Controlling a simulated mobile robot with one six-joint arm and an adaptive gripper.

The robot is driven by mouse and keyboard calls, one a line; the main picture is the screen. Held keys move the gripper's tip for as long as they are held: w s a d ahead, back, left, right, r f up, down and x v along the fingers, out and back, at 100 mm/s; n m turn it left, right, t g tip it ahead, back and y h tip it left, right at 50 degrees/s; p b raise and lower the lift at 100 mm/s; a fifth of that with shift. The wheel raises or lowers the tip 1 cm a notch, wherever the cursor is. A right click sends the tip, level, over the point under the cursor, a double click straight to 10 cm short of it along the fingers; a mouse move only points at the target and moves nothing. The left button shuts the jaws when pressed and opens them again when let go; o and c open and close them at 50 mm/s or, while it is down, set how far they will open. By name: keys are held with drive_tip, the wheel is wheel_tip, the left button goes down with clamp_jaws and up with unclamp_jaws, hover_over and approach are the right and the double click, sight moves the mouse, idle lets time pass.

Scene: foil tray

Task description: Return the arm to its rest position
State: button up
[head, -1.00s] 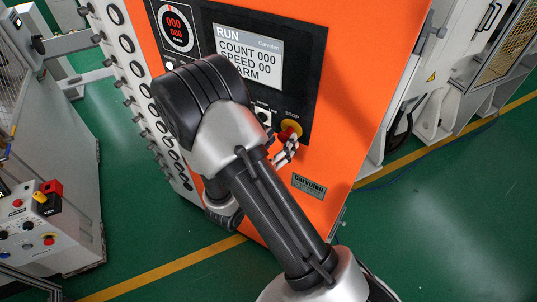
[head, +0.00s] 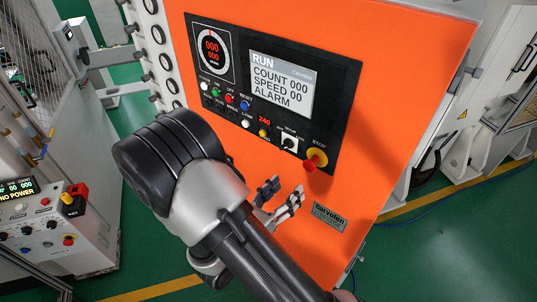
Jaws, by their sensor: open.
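My gripper (head: 283,190) is in the head view, just beside my large elbow link. Its two dark-padded fingers are apart and nothing is between them. It is in front of the lower part of an orange machine panel (head: 400,110), below the black control plate and left of the small nameplate (head: 329,217). It appears apart from the red and yellow stop button (head: 313,160), which is up and to the right of it. The rest of my wrist is partly hidden behind my arm.
The black control plate (head: 335,128) carries a display reading RUN, COUNT 000, SPEED 00, ALARM, plus several coloured buttons and a selector switch. A grey control box (head: 40,225) stands at the left. Green floor (head: 450,250) is open at the lower right.

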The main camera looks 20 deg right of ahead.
drive_tip(key=s+d+f+m+g+y+b, duration=0.2)
drive_tip(key=s+d+m+g+b, duration=0.2)
drive_tip(key=s+m+g+b, duration=0.35)
drive_tip(key=s+d+f+m+g+y+b, duration=0.2)
drive_tip(key=s+d+m+g+b, duration=0.3)
drive_tip(key=s+m, duration=0.4)
drive_tip(key=s+a+f+m+t+y+b, duration=0.1)
drive_tip(key=a+f+m+t+y+b, duration=0.1)
drive_tip(key=a+m+y+b, duration=0.3)
drive_tip(key=a+f+m+t+y+b, duration=0.3)
drive_tip(key=a+m+t+y+b, duration=0.2)
drive_tip(key=a+m+b, duration=0.1)
drive_tip(key=shift+s+a+f+y+b, duration=0.2)
drive_tip(key=shift+s+a+y+b, duration=0.2)
drive_tip(key=shift+a+b, duration=0.4)
drive_tip(key=shift+d+m, duration=0.1)
drive_tip(key=shift+m, duration=0.15)
drive_tip(key=shift+c, duration=0.5)
